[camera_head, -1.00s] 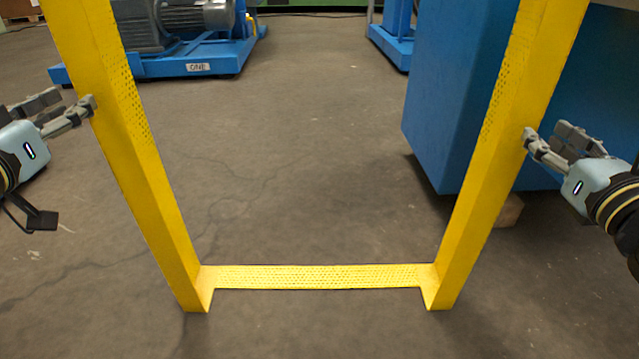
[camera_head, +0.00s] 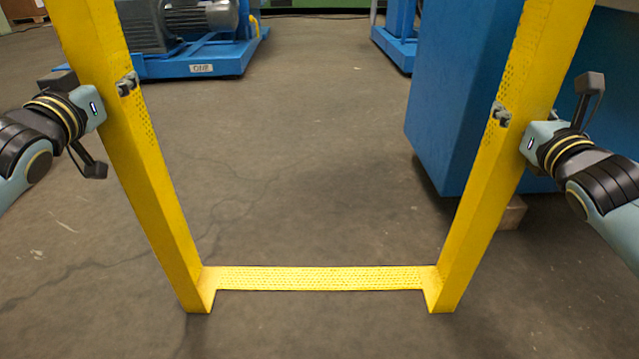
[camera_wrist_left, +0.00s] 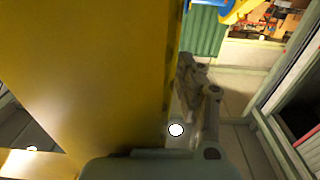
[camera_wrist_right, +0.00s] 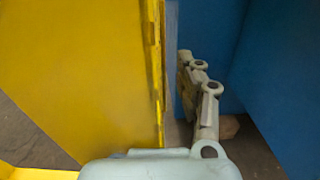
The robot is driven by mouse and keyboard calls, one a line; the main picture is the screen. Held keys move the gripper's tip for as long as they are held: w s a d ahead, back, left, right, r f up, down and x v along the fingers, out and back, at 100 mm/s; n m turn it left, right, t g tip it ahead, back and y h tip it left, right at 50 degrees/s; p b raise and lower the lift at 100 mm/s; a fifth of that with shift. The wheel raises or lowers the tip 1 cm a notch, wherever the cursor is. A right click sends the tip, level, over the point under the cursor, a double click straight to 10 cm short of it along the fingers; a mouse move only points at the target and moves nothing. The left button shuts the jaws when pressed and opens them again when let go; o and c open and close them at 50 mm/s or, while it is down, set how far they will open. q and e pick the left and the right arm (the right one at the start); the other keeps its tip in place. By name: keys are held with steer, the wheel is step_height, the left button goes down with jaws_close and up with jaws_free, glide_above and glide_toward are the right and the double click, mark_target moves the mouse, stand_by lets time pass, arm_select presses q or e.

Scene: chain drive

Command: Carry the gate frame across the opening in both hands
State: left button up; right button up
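The yellow gate frame (camera_head: 320,277) stands upright in the head view, its two posts joined by a low crossbar near the floor; its top is out of view. My left gripper (camera_head: 127,84) reaches around the left post from outside, with fingertips showing at its inner edge. My right gripper (camera_head: 501,115) is placed likewise at the right post. In the left wrist view one finger (camera_wrist_left: 197,100) lies beside the yellow post with a gap; the other is hidden. In the right wrist view one finger (camera_wrist_right: 200,95) also stands apart from the post. Both grippers look open.
A large blue block (camera_head: 450,100) stands close behind the right post, with a small wooden block (camera_head: 512,214) under it. A motor on a blue base (camera_head: 205,62) stands at the back left.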

arm_select(q)
steer(key=shift+c, duration=0.3)
arm_select(e)
steer(key=shift+c, duration=0.3)
arm_select(q)
jaws_close()
arm_select(e)
jaws_close()
